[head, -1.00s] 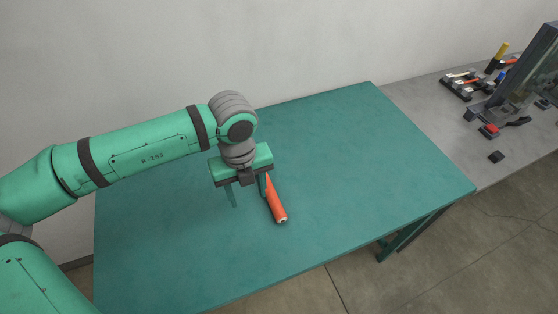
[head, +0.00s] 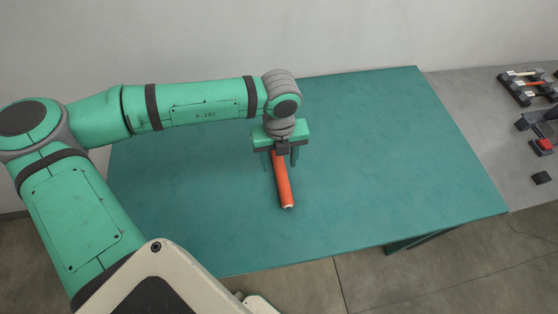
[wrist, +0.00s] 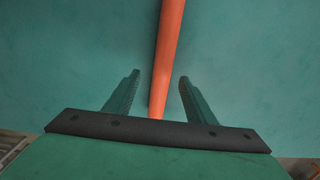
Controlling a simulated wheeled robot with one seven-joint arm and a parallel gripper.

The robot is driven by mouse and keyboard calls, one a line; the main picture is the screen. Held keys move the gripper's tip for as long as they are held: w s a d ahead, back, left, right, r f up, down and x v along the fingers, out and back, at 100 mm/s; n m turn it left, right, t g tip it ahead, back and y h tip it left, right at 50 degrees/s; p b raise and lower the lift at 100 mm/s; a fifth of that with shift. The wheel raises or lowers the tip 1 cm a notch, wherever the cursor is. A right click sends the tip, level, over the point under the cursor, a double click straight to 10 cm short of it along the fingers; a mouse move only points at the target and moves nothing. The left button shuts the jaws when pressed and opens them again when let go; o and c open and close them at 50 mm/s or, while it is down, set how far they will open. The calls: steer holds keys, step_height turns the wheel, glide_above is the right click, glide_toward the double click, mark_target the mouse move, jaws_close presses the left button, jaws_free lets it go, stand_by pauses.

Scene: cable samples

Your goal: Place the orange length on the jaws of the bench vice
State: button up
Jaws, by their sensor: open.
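The orange length (head: 284,188) lies on the green table, its near end pointing toward the table's front edge. My gripper (head: 281,164) is open above its far part, with one finger on each side. In the wrist view the orange length (wrist: 167,55) runs between the two open fingertips (wrist: 157,76), and I cannot tell how high above it they are. The bench vice is not clearly identifiable; a dark device with a red part (head: 543,145) is cut off at the right edge.
The green table (head: 400,160) is otherwise bare. A grey bench (head: 475,110) adjoins it on the right, holding a rack of tools (head: 528,86) and a small black block (head: 541,178). Concrete floor lies in front.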

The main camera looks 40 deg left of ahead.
mark_target(281, 168)
steer(key=shift+w+f, duration=0.15)
steer(key=shift+f, duration=0.95)
steer(key=shift+w+f, duration=0.15)
steer(key=shift+f, duration=0.9)
jaws_close()
steer(key=r, duration=0.4)
steer(key=shift+s+d, duration=0.15)
steer(key=shift+s, duration=0.1)
steer(key=s+d+r, duration=0.7)
steer(key=s+r, duration=0.2)
steer(key=s, duration=0.2)
steer(key=shift+d, duration=0.3)
